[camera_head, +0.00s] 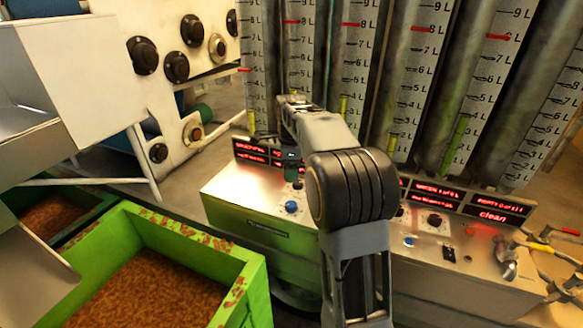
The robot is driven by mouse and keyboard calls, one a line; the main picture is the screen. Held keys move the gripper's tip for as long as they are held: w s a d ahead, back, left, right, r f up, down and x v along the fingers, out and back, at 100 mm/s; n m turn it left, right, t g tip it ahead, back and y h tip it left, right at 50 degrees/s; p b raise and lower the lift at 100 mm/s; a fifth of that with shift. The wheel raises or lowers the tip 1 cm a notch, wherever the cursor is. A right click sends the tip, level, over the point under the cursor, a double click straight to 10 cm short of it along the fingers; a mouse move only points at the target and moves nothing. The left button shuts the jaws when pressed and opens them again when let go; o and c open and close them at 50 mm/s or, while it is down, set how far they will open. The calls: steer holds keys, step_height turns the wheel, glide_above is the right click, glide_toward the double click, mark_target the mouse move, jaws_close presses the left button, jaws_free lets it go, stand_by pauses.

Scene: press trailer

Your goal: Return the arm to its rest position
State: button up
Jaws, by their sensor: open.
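My grey arm rises from the bottom middle to a thick dark elbow, and its forearm reaches forward and left to a wrist near the tall gauges. My gripper (292,172) shows small and dark below the wrist, over the left part of the control panel (240,190). It is open, with nothing seen in it. Its fingertips are too small to make out, and I cannot tell whether they touch the panel. A blue knob (291,207) sits just below it in the picture. My elbow and forearm hide the middle of the panel.
Tall gauges with litre marks (352,75) stand close behind the panel. A green crate (245,290) of brown granular material stands at lower left. A white cabinet with black knobs (192,31) is at upper left. Hoses and fittings (560,265) lie at right.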

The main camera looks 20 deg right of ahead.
stand_by(0.3)
steer(key=s+a+f+n+t+p, duration=0.1)
steer(key=s+a+n, duration=0.4)
steer(key=s+n, duration=0.6)
steer(key=s+a+f+n+t+p, duration=0.1)
steer(key=s+a+n, duration=0.4)
steer(key=s+n, duration=0.6)
steer(key=shift+a+n+t, duration=0.35)
steer(key=shift+n+t, duration=0.25)
steer(key=shift+t, duration=0.2)
steer(key=shift+s+f, duration=0.1)
